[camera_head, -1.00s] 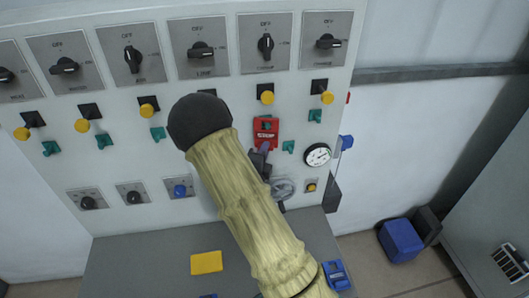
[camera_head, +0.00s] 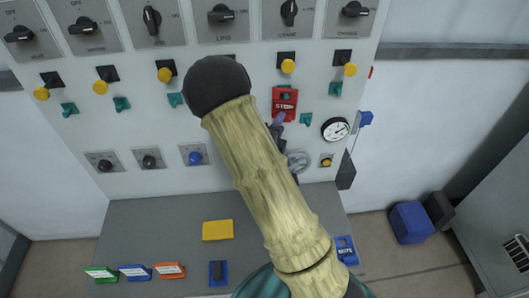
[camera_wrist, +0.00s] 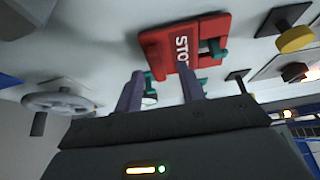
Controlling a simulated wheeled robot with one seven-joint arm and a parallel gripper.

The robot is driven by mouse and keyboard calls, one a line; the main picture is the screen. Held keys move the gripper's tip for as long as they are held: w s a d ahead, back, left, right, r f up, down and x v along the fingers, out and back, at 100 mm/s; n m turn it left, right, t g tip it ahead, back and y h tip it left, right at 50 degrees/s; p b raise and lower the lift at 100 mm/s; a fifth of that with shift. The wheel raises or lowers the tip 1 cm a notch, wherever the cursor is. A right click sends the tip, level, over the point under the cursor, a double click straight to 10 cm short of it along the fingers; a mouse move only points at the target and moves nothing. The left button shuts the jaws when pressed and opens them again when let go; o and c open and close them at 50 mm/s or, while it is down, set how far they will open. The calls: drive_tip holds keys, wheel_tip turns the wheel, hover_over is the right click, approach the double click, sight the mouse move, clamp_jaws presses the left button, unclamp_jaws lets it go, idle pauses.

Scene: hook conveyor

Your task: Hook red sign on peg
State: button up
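The red sign (camera_head: 284,105), marked STOP, lies against the panel on a green peg in the head view. In the wrist view the red sign (camera_wrist: 170,45) has a green peg (camera_wrist: 214,48) showing through its opening. My gripper (camera_head: 279,119) is just below the sign, mostly hidden behind my arm. In the wrist view the purple fingers of my gripper (camera_wrist: 160,75) are spread apart with no sign between them. The right fingertip overlaps the sign's lettering; I cannot tell whether it touches.
The panel carries rotary switches, yellow knobs, other green pegs (camera_head: 122,103), a gauge (camera_head: 335,129) and a handwheel (camera_head: 299,161) near my gripper. The grey shelf (camera_head: 150,220) below holds a yellow block (camera_head: 217,230) and several coloured signs (camera_head: 169,270).

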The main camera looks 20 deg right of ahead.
drive_tip(key=b+v, duration=0.1)
drive_tip(key=v, duration=0.9)
drive_tip(key=shift+r+b, duration=0.15)
drive_tip(key=shift+b, duration=0.2)
drive_tip(key=shift+a+p, duration=0.15)
drive_tip(key=shift+p, duration=0.2)
drive_tip(key=p+v, duration=0.5)
drive_tip(key=p, duration=0.1)
drive_tip(key=shift+s, duration=0.3)
drive_tip(key=shift+w, duration=0.1)
